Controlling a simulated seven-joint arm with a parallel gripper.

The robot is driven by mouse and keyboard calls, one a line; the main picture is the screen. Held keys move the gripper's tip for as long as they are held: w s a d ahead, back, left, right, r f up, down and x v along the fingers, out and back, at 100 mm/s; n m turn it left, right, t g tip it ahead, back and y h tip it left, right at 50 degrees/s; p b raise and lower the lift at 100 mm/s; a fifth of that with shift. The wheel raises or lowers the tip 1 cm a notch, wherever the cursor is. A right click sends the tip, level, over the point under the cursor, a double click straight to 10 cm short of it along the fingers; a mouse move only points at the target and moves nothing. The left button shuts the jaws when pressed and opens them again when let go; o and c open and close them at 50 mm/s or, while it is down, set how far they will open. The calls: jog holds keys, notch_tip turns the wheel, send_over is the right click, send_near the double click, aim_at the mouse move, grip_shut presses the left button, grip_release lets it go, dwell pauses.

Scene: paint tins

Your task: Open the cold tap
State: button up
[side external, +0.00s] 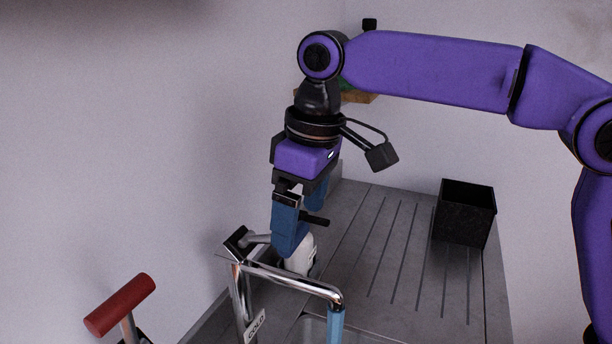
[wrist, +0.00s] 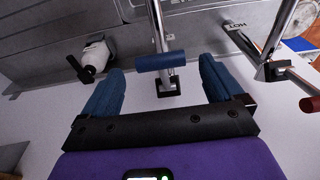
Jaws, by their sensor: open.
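The cold tap has a blue bar handle (wrist: 160,61) on a chrome stem with a black base (wrist: 168,89), seen in the wrist view. My gripper (wrist: 162,66) is open, with one blue finger on each side of the handle and a gap at each end. In the side view my gripper (side external: 297,240) points down at the tap and hides the handle; the stem (side external: 258,239) shows beside the near finger. The chrome spout (side external: 290,280) with a blue end and a COLD label (side external: 257,327) stands in front.
A red-handled tap (side external: 120,305) stands to the left, with a HOT label (wrist: 238,24) in the wrist view. A white bottle (side external: 301,256) with a black nozzle stands close behind the gripper. A black box (side external: 465,213) sits on the grey drainboard (side external: 385,250), whose middle is clear.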

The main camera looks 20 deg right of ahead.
jog(key=shift+s+d+r, duration=0.1)
jog(key=shift+r, duration=0.9)
jog(key=shift+s+d+r, duration=0.1)
jog(key=shift+s+r, duration=0.05)
jog(key=shift+r, duration=0.8)
jog(key=shift+s+d+r, duration=0.1)
jog(key=shift+r, duration=0.9)
jog(key=s+d+f+n, duration=0.1)
jog(key=s+d+f, duration=0.6)
jog(key=d, duration=0.3)
jog(key=s+d+f+n, duration=0.1)
jog(key=s+d+f, duration=0.6)
jog(key=s+d, duration=0.2)
jog(key=s+d+f+n+g, duration=0.1)
jog(key=s+d+f, duration=0.6)
jog(key=d, duration=0.6)
jog(key=shift+s+f+n+h, duration=0.3)
jog(key=shift+s+h, duration=0.1)
